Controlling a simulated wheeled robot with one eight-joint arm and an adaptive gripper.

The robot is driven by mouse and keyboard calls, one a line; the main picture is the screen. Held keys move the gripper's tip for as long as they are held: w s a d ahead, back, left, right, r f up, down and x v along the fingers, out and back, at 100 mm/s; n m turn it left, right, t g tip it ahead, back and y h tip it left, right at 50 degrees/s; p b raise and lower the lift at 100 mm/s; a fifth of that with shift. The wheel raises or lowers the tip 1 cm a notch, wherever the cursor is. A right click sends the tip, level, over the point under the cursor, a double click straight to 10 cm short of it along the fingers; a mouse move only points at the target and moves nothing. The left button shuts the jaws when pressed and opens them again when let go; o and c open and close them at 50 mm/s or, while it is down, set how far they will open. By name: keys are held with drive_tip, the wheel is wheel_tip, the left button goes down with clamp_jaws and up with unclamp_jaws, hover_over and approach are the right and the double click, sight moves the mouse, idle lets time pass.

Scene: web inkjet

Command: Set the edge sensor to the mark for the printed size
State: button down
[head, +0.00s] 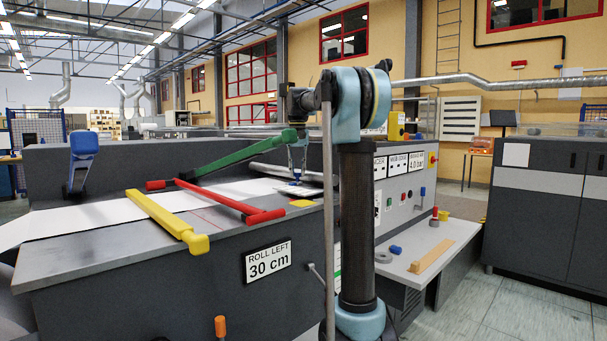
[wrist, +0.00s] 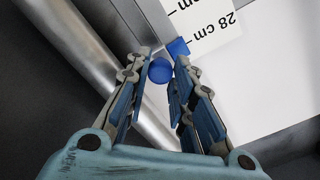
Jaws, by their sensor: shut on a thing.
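In the wrist view a blue round knob (wrist: 160,70) sits between the fingertips of my gripper (wrist: 164,64), which is shut on it. A small blue block (wrist: 178,47), which looks like the edge sensor's pointer, is just beyond the right fingertip. It lies beside the white scale (wrist: 214,38), roughly in line with the 28 cm dash. Another mark on the scale is cut off at the top of the picture.
A blue upright part (head: 82,150) stands at left. A metal roller (wrist: 100,60) runs beside my fingers.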

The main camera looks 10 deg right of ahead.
drive_tip(key=shift+w+a+r, duration=0.1)
drive_tip(key=shift+w+a, duration=0.05)
drive_tip(key=shift+w, duration=0.05)
drive_tip(key=c, duration=1.4)
unclamp_jaws()
drive_tip(key=shift+w, duration=0.1)
drive_tip(key=shift+o, duration=0.2)
wheel_tip(320, 180, up, 12)
